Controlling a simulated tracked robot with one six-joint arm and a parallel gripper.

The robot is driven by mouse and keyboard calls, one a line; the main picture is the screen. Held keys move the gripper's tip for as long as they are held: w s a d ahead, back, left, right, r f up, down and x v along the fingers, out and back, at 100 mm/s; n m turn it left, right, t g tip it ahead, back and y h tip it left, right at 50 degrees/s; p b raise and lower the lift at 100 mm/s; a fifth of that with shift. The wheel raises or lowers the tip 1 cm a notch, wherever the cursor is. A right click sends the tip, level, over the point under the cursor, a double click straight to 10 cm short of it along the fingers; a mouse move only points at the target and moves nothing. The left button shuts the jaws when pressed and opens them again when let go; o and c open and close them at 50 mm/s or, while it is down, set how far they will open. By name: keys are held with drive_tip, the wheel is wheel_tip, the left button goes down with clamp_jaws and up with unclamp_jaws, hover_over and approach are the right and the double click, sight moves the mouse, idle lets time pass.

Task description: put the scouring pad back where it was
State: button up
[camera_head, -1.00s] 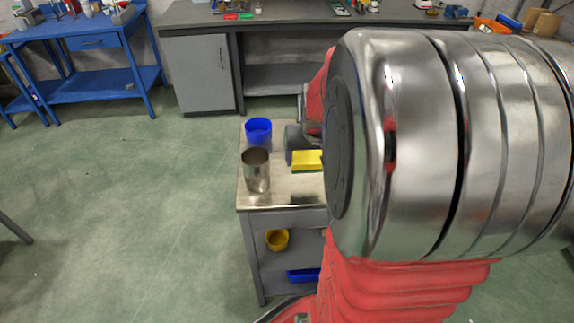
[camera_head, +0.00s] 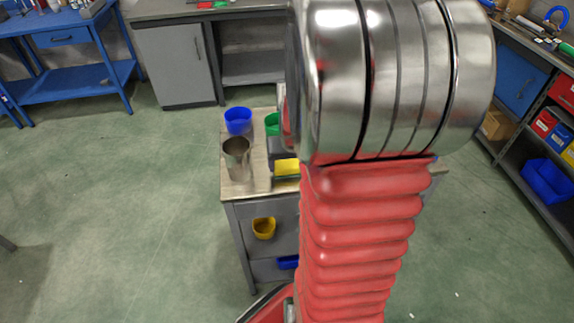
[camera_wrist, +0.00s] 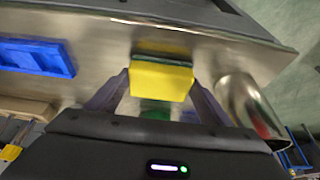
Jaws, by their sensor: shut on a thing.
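The scouring pad is a yellow block with a dark green layer; it shows in the head view (camera_head: 287,167) at the right of the small workbench top (camera_head: 236,190) and in the wrist view (camera_wrist: 160,82). My gripper (camera_wrist: 161,76) is shut on the pad, with one finger on each side of it. The wrist view shows the metal worktop beyond the pad; whether the pad touches it I cannot tell. In the head view my arm hides the right part of the workbench and most of my gripper.
A metal cup (camera_head: 236,160) stands left of the pad and also shows in the wrist view (camera_wrist: 252,108). A blue container (camera_head: 238,121) and a green one (camera_head: 272,124) stand behind. A blue tray (camera_wrist: 36,57) lies at the wrist view's left. The floor left of the workbench is open.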

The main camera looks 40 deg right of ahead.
drive_tip(key=shift+f, duration=0.15)
drive_tip(key=o, duration=1.2)
drive_tip(key=v, duration=1.2)
drive_tip(key=shift+s, duration=0.1)
